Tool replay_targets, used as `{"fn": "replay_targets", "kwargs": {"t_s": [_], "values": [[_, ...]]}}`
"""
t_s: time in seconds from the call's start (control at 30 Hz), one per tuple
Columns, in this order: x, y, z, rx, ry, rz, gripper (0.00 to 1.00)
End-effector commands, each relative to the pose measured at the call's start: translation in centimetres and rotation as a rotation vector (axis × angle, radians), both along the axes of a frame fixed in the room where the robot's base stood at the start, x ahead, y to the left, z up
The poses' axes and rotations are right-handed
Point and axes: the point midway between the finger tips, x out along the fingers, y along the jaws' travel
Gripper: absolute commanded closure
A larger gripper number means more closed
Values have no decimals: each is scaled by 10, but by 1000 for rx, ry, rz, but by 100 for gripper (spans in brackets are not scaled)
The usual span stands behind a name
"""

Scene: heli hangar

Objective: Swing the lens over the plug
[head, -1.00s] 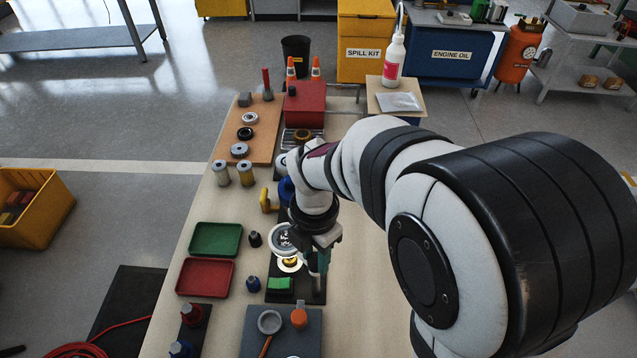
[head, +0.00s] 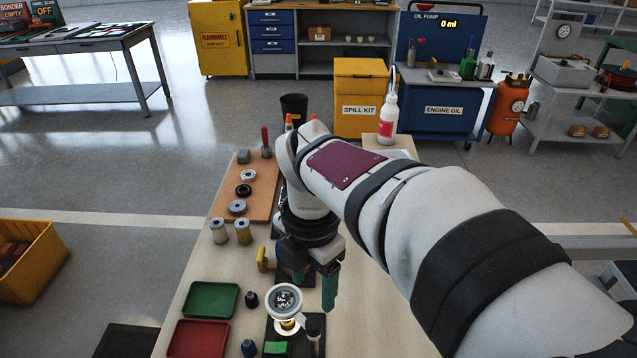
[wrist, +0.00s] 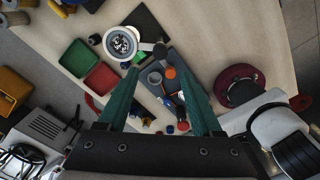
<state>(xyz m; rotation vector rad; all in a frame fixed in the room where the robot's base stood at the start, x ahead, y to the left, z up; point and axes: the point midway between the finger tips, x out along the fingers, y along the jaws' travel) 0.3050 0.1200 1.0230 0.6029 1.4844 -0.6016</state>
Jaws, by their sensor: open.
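The round lens (head: 284,299) has a white rim and sits on a dark base plate near the front of the bench. A dark pattern shows through its glass. A brass-coloured plug with a pale ring (head: 287,326) shows just below the lens in the head view, partly covered by it. A dark-topped post (head: 314,326) stands at the lens's right. My gripper (head: 314,288), with green fingers, is open and empty above and right of the lens. In the wrist view the lens (wrist: 121,43) lies beyond the left fingertip; whether it is directly above the plug I cannot tell.
A green block (head: 275,348) lies in front of the plug. A yellow handle (head: 263,260) stands behind the lens. The bench right of my gripper is clear.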

Motion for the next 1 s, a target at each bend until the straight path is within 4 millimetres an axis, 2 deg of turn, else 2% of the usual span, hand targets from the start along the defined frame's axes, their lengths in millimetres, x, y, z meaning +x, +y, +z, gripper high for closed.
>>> {"fn": "replay_targets", "kwargs": {"t_s": [0.1,0.2,0.33,0.57,0.63,0.67,0.77,0.9,1.0], "values": [[1,0,28,0,-4,1,33],[1,0,41,0,-1,1,33],[0,0,47,-1,1,0,33],[0,0,47,-1,1,-4,33],[-5,-6,46,3,3,-82,33],[-10,-10,45,7,6,-160,33],[-39,-34,38,27,26,-629,33],[-96,-66,16,47,86,-1521,33],[-131,-78,-4,46,140,-2090,33]]}}
